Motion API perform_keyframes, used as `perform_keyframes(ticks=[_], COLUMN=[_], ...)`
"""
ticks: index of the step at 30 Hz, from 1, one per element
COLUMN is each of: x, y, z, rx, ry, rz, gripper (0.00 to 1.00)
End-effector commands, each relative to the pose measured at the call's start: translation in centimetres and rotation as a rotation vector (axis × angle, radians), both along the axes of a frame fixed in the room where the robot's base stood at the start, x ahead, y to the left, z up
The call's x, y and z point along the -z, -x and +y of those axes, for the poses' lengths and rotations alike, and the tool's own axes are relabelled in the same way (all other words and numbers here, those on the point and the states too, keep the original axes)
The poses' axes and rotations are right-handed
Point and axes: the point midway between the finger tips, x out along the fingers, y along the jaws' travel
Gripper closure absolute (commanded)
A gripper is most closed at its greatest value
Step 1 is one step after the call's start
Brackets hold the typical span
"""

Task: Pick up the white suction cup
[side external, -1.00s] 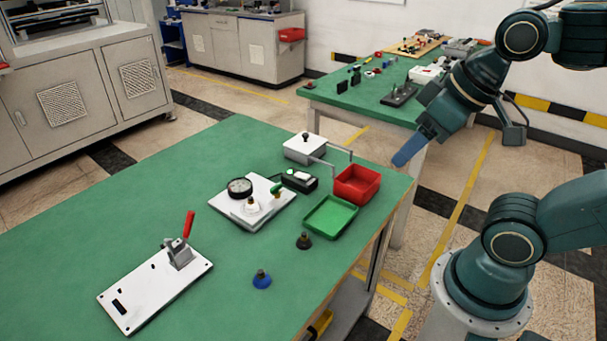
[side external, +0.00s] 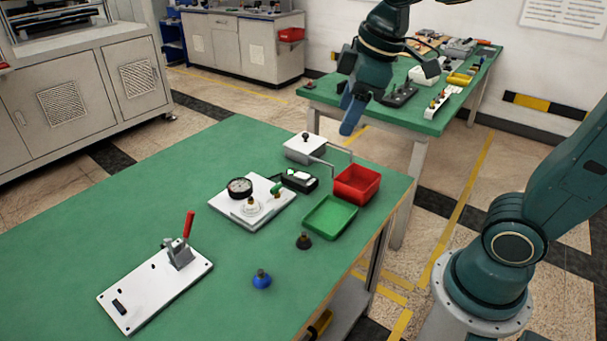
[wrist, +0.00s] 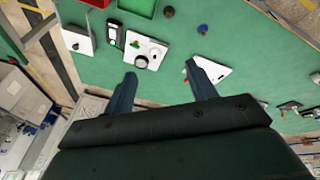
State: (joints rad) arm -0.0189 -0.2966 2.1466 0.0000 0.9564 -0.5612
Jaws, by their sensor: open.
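The white suction cup (side external: 252,206), a pale dome with a brass-coloured fitting, sits on a white plate (side external: 237,219) on the green table. A round dark gauge (side external: 240,186) and a green-handled fitting (side external: 277,190) are beside it on the plate. In the wrist view the cup (wrist: 155,51) is small, beyond the fingertips. My gripper (side external: 352,125) hangs high near the table's far right end, well apart from the cup. In the wrist view my gripper (wrist: 160,72) has its two fingers spread with nothing between them.
A black suction cup (side external: 304,241) and a blue one (side external: 261,279) stand nearer the front edge. A green tray (side external: 347,229), red bin (side external: 376,186) and white box (side external: 304,149) lie right of the plate. A toggle-clamp plate (side external: 150,293) is at left.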

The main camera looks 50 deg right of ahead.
Motion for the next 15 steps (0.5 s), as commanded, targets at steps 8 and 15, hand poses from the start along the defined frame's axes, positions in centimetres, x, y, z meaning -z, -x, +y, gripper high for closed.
perform_keyframes(ticks=[8,15], x=[1.1,3.1], y=[-6.1,-11.2], z=[0.4,0.9], rx=[-0.253,-0.478], ry=[0.077,0.129], rz=[0.073,0.13], gripper=[0.44,0.44])
